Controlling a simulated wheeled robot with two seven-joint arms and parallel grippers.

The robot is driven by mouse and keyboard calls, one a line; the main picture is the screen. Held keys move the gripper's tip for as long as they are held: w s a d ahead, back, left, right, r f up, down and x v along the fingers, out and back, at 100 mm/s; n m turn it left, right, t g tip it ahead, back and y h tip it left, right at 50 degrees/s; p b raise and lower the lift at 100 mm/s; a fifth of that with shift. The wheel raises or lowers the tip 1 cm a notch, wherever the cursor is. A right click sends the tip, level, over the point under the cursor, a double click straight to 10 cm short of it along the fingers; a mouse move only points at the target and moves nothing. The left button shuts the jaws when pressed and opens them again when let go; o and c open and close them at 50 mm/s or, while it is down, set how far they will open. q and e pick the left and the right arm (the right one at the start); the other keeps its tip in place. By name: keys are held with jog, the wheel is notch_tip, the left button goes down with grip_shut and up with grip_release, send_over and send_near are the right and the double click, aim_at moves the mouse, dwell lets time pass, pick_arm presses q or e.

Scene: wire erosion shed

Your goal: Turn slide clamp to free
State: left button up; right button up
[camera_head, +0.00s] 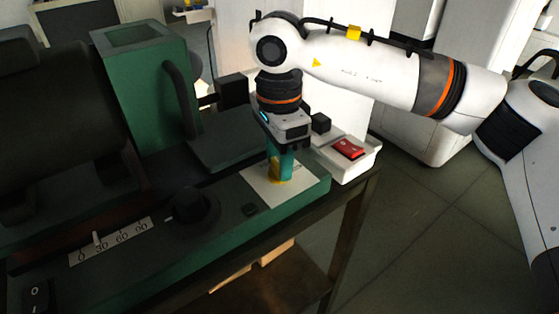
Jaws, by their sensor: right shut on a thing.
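My right gripper (280,160) comes down from above at the right end of the green machine bed. Its fingers are shut on a small yellow part (276,179), which I take for the slide clamp. The part stands over a pale plate (262,194) with small markings too fine to read. The fingers hide most of the part, so I cannot tell which way it is turned. My left gripper is not in view.
A black knob (194,207) and a white scale (112,240) sit left on the green machine (150,80). A black rocker switch (37,294) is at the lower left. A white box with a red switch (348,148) stands close to the right gripper. Open floor lies right.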

aim_at(278, 163)
jog(key=shift+n, duration=1.2)
jog(key=shift+b, duration=0.3)
jog(key=o, duration=1)
notch_tip(278, 163, up, 12)
